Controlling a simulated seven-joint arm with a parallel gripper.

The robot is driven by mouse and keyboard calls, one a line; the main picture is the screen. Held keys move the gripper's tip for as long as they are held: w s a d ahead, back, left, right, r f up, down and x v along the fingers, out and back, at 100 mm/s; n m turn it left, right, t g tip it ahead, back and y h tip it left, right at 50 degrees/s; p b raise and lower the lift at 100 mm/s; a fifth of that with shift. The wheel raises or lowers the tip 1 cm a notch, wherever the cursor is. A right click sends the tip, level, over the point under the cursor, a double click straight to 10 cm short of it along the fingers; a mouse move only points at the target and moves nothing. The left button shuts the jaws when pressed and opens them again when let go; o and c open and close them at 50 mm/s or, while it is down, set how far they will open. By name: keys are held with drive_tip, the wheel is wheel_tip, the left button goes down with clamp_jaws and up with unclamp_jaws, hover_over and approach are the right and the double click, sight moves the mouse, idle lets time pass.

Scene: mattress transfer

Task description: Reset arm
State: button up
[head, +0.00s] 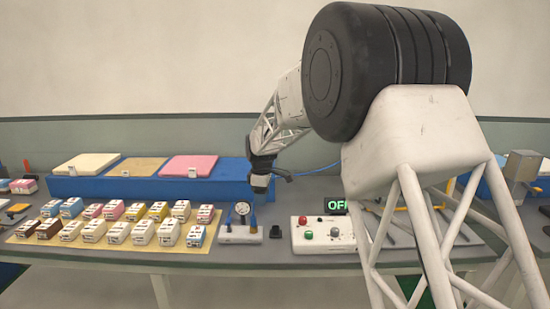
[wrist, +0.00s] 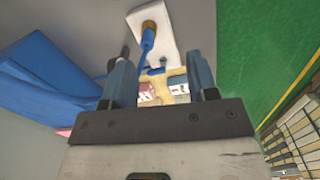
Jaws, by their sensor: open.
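My gripper (head: 261,184) hangs from my arm near the middle of the head view, in front of the right end of the blue platform (head: 120,186). It points down above the bench, above and a little right of the gauge device (head: 240,233). In the wrist view its two blue-grey fingers (wrist: 160,80) stand apart with nothing held between them. Beyond them a white base (wrist: 165,50) with a blue part and a brass-coloured knob shows. My arm reaches left from the large black joint; part of the bench behind it is hidden.
Cream (head: 88,163), tan (head: 137,166) and pink (head: 188,167) pads lie on the platform. Several small boxes stand in rows on a yellowish mat (head: 110,252). A control box (head: 322,234) with red and green buttons stands right of the gauge device, near a partly hidden green-lettered display (head: 336,205).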

drive_tip(key=s+d+r+m+t, duration=0.1)
drive_tip(key=s+d+r+m, duration=0.3)
drive_tip(key=s+d+r, duration=0.55)
drive_tip(key=s+d+r+m, duration=0.2)
drive_tip(key=s+d+m, duration=0.3)
drive_tip(key=s, duration=1)
drive_tip(key=s+d+f+m, duration=0.1)
drive_tip(key=s+d+m, duration=0.1)
drive_tip(key=s, duration=0.8)
drive_tip(key=s+d+f+m+t, duration=0.1)
drive_tip(key=s+d+m, duration=0.2)
drive_tip(key=s, duration=0.7)
drive_tip(key=s+d+f+m, duration=0.2)
drive_tip(key=s+d, duration=0.2)
drive_tip(key=s, duration=0.6)
drive_tip(key=shift+m, duration=0.3)
drive_tip(key=shift+o, duration=0.4)
drive_tip(key=shift+d, duration=0.1)
